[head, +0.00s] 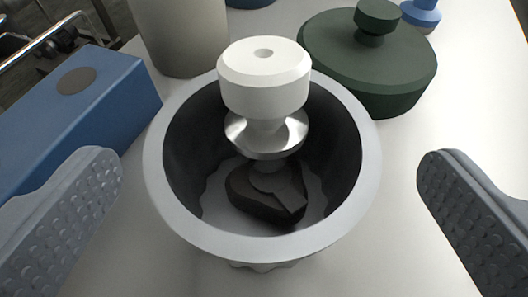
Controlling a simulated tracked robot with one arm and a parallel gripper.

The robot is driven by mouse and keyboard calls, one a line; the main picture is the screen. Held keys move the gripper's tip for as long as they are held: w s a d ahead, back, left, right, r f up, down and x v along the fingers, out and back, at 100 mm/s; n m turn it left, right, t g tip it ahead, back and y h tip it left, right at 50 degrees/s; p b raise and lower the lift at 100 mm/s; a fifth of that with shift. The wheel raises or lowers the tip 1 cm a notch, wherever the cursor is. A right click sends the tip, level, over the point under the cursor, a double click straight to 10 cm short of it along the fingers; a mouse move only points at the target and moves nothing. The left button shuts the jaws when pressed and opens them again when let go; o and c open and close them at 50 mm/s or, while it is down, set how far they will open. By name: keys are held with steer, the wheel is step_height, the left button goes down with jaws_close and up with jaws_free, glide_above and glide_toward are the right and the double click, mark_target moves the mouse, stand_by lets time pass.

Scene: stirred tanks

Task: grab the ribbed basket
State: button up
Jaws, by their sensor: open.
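The basket (163,225) is a light grey round tub with a thick smooth rim, standing on the white surface in the middle of the head view. A little of its scalloped lower outside shows below the front rim. A white knob on a silver collar (264,80) stands up over its far part, and a dark brown piece (268,195) lies inside at the bottom. My gripper (270,168) is open, with one dimpled grey finger on each side of the basket. Both fingers look apart from the rim, with nothing between them but the basket's area.
A blue box with a dark round spot (110,95) lies close at the left. A grey-beige cylinder (180,35) stands behind. A dark green lidded thing with a knob (370,60) is at the back right, near the rim. The white surface (430,135) is clear at the right.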

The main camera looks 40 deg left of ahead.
mark_target(265, 127)
steer(key=x, duration=0.5)
steer(key=shift+s, duration=0.15)
steer(key=c, duration=0.8)
steer(key=shift+c, duration=0.2)
